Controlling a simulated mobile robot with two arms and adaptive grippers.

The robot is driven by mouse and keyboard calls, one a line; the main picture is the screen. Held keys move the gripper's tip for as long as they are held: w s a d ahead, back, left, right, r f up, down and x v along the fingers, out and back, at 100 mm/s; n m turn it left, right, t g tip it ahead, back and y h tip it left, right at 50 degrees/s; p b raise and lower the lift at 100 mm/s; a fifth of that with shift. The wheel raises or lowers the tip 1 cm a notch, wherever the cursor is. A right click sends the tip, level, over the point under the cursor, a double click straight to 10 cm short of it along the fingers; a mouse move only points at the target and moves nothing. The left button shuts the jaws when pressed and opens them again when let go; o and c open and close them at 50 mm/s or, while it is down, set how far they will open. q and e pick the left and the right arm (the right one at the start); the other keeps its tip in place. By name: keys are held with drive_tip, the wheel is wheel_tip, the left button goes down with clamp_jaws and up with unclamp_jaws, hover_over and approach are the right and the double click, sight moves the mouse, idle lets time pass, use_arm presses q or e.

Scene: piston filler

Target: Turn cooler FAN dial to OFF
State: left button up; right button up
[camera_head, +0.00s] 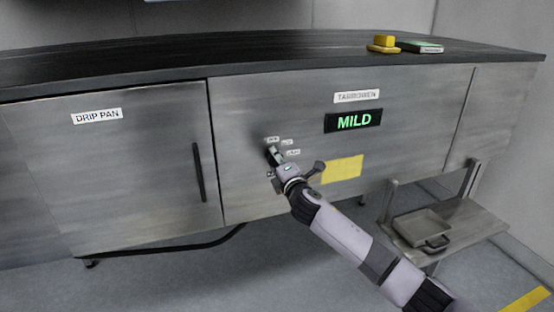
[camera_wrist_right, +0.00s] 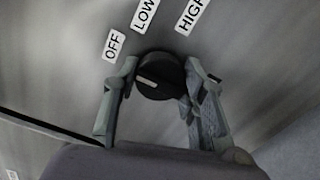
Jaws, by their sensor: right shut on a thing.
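The black round dial (camera_wrist_right: 160,76) sits on the brushed metal panel in the right wrist view. A pale pointer mark on it runs toward the left, roughly to the OFF side. Labels OFF (camera_wrist_right: 115,45), LOW (camera_wrist_right: 145,14) and HIGH (camera_wrist_right: 192,15) are above it. My right gripper (camera_wrist_right: 158,86) is shut on the dial, one finger on each side. In the head view my right gripper (camera_head: 274,156) is at the small labels on the cabinet front and largely hides the dial. My left gripper is not in view.
A display reading MILD (camera_head: 354,121) and a yellow panel (camera_head: 342,169) are right of the dial. A DRIP PAN door (camera_head: 130,170) is at left. A pan (camera_head: 422,228) sits on a low shelf.

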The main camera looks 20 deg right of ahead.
drive_tip(key=shift+f, duration=0.1)
idle(0.4)
drive_tip(key=o, duration=1.2)
drive_tip(key=shift+c, duration=0.2)
drive_tip(key=s, duration=1.2)
drive_tip(key=shift+d, duration=0.2)
